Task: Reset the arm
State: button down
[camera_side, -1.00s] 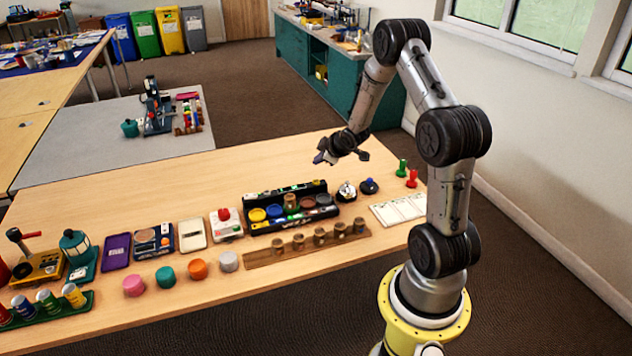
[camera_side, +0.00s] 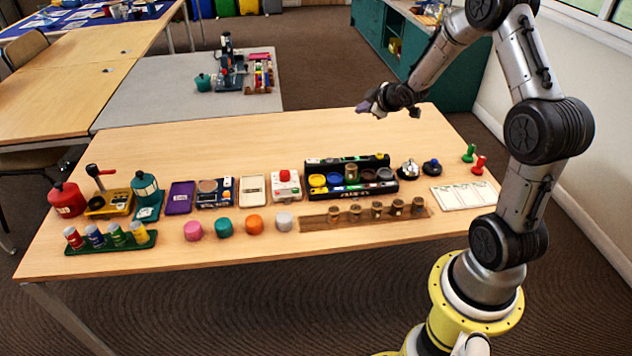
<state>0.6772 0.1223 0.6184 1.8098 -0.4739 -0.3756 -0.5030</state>
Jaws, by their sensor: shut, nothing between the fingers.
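My gripper (camera_side: 366,108) hangs in the air at the upper right of the side view, above the back edge of the wooden table (camera_side: 250,135). It is shut and empty, its fingertips pointing left. It is clear of everything on the table. The nearest things below it are the black tray (camera_side: 326,197) with coloured round pots and a silver-and-black round piece (camera_side: 408,169). My arm is bent, rising from its yellow base at the lower right; its upper joint is cut off by the top of the picture.
A row of items crosses the table, from a red canister (camera_side: 67,199) to a white card (camera_side: 463,195). A wooden rack (camera_side: 318,222) holding small cylinders and several coloured pucks lie in front. Green and red pegs (camera_side: 479,165) stand at right. The table's back strip is bare.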

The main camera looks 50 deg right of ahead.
jog(key=w+a+r+n+t, duration=0.1)
jog(key=w+a+r+t, duration=0.1)
jog(key=a+r, duration=0.7)
jog(key=s+a+r+y, duration=0.2)
jog(key=s+a+r, duration=0.4)
jog(key=a+r, duration=0.5)
jog(key=s+a+m+g+y, duration=0.1)
jog(key=s+a, duration=0.3)
jog(key=s, duration=0.2)
jog(key=s+a+m+y, duration=0.1)
jog(key=s+a, duration=0.3)
jog(key=s, duration=0.3)
jog(key=s+a+f+m+g+y, duration=0.1)
jog(key=s+f+g, duration=0.4)
jog(key=s, duration=0.5)
notch_tip(320, 180, down, 2)
jog(key=shift+a+f+m, duration=0.2)
jog(key=shift+a+m, duration=0.4)
jog(key=shift+m, duration=0.4)
